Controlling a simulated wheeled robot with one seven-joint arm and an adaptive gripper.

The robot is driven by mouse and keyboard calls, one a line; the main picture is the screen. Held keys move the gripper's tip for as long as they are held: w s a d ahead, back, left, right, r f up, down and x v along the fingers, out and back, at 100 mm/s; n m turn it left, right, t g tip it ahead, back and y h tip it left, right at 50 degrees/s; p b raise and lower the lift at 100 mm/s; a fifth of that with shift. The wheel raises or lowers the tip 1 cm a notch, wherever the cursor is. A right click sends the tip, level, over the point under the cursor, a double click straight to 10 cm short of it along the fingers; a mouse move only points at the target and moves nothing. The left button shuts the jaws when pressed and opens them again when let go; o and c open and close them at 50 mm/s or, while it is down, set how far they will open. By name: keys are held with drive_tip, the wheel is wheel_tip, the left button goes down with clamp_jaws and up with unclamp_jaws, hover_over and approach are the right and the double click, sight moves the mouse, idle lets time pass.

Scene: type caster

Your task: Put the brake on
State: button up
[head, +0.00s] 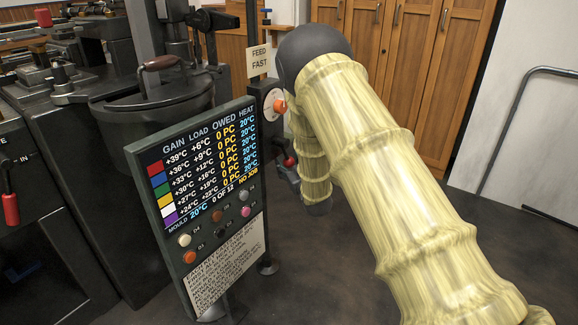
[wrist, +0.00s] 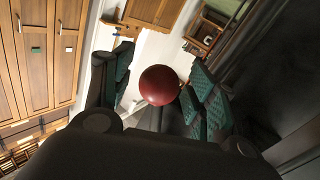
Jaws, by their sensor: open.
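A red ball knob (wrist: 158,85) sits between the two green-padded fingers of my gripper (wrist: 160,92) in the wrist view. The fingers are apart. The knob looks close to the right finger; I cannot tell whether they touch. In the head view a small red knob (head: 290,161) shows beside the dial post, just above the dark fingers of my gripper (head: 287,178), which my arm partly hides. It appears to be the same knob. No brake label is readable, and the lever under the knob is hidden.
A display panel (head: 205,185) stands left of my gripper, with a dial (head: 272,104) and a "FEED FAST" sign (head: 259,60) behind. A dark pot (head: 150,105) and a red-handled lever (head: 10,208) are further left. Wooden cabinets (head: 430,70) stand behind. The floor at right is clear.

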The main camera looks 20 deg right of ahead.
drive_tip(key=shift+w, duration=0.1)
drive_tip(key=shift+c, duration=0.5)
clamp_jaws()
drive_tip(key=shift+p, duration=0.35)
drive_tip(key=shift+s+a+m+p, duration=0.15)
drive_tip(key=shift+s+m+p, duration=0.05)
drive_tip(key=shift+m+p, duration=0.15)
drive_tip(key=s+a+m+g+p, duration=0.1)
drive_tip(key=p, duration=0.2)
drive_tip(key=shift+a, duration=0.1)
drive_tip(key=s+a+m+g+p, duration=0.1)
drive_tip(key=p, duration=0.1)
drive_tip(key=a+m+g+p, duration=0.1)
drive_tip(key=s+a+m+y+p, duration=0.1)
drive_tip(key=p, duration=0.1)
drive_tip(key=shift+s+a+f+m+g+p, duration=0.25)
drive_tip(key=shift+s+a+f+g+p, duration=0.1)
drive_tip(key=shift+g, duration=0.05)
